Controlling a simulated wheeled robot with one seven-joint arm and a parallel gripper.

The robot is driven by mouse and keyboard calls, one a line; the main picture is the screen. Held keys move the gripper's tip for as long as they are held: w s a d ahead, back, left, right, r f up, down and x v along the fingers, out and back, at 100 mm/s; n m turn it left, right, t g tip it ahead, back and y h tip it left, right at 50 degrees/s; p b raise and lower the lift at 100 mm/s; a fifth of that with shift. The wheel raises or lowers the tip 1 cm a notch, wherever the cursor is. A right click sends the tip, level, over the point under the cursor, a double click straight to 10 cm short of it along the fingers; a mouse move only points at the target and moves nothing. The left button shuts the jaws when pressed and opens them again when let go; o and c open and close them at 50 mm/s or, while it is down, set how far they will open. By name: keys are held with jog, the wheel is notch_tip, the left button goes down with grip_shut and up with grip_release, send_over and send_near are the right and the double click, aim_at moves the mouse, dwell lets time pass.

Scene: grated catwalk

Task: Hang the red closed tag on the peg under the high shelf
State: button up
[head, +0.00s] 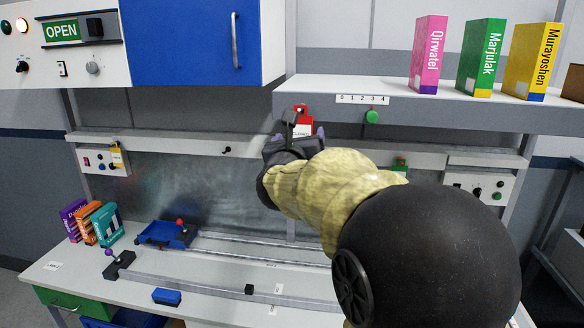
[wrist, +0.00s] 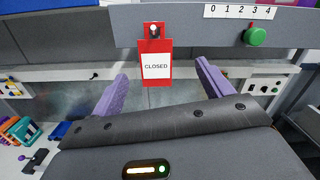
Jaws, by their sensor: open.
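The red closed tag (wrist: 157,62) hangs upright at the front edge of the high shelf (head: 440,114), its white card facing me. The peg (wrist: 154,32) shows at the hole in the tag's top. In the head view the tag (head: 302,112) is partly hidden behind my gripper (head: 292,140). In the wrist view my gripper (wrist: 163,73) is open, with its purple fingers apart to the left and right of the tag's lower part. Neither finger appears to touch the tag.
A green knob (head: 372,117) and a 0-to-4 number strip (head: 362,99) are on the shelf edge, right of the tag. Several coloured boxes (head: 480,58) stand on the shelf. A blue cabinet (head: 190,40) is at upper left. Rails and a blue tray (head: 167,234) occupy the worktop below.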

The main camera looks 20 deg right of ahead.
jog(key=b+v, duration=0.3)
jog(key=v, duration=0.7)
jog(key=shift+s, duration=0.1)
jog(key=w+a+f+n+g+y, duration=0.15)
jog(key=a+f+n+y, duration=0.3)
jog(key=f+n, duration=0.6)
jog(key=a+f+n+g+y, duration=0.2)
jog(key=a+f+n+y, duration=0.25)
jog(key=f+n, duration=0.65)
jog(key=s+f+n+g+y, duration=0.1)
jog(key=s+f+n+g, duration=0.8)
jog(key=s+f+n, duration=0.6)
jog(key=f+n, duration=0.1)
jog(key=n, duration=0.3)
jog(key=shift+s+a+f+y, duration=0.2)
jog(key=shift+a+f+y, duration=0.1)
jog(key=shift+a+f, duration=0.1)
